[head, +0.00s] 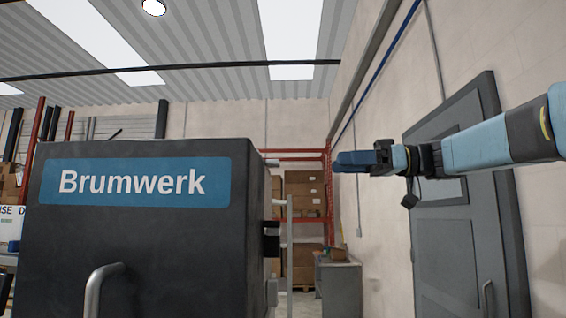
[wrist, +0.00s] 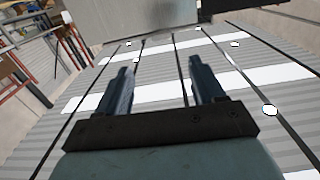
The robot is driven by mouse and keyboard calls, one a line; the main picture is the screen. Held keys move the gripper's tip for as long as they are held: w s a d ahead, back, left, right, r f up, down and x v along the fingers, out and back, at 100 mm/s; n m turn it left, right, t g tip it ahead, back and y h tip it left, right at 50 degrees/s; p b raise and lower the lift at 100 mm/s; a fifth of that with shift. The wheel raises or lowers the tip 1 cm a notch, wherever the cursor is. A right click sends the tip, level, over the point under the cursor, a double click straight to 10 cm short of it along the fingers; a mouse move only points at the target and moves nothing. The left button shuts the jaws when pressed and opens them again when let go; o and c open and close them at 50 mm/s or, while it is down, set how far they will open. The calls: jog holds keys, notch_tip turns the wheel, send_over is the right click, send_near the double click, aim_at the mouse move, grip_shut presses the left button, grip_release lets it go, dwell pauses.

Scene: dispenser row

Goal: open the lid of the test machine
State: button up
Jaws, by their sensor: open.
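A large dark grey machine with a blue "Brumwerk" label (head: 132,182) fills the left of the head view. A bent metal handle (head: 98,285) stands out from its front at the lower edge of the picture. Its bottom is cut off, and I cannot make out a lid seam. My gripper (head: 340,162) is in the air to the right of the machine, apart from it, pointing left. In the wrist view my gripper (wrist: 160,78) has its two fingers apart with nothing between them. The handle is not recognisable in the wrist view.
Thin pale rails (head: 289,240) and dark fittings stick out at the machine's right side. Behind are a red rack with boxes (head: 303,195) and a grey cabinet (head: 340,285). A grey door (head: 455,250) is in the right wall. The air between machine and gripper looks clear.

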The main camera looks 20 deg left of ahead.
jog(key=x, duration=1.4)
jog(key=shift+r, duration=0.35)
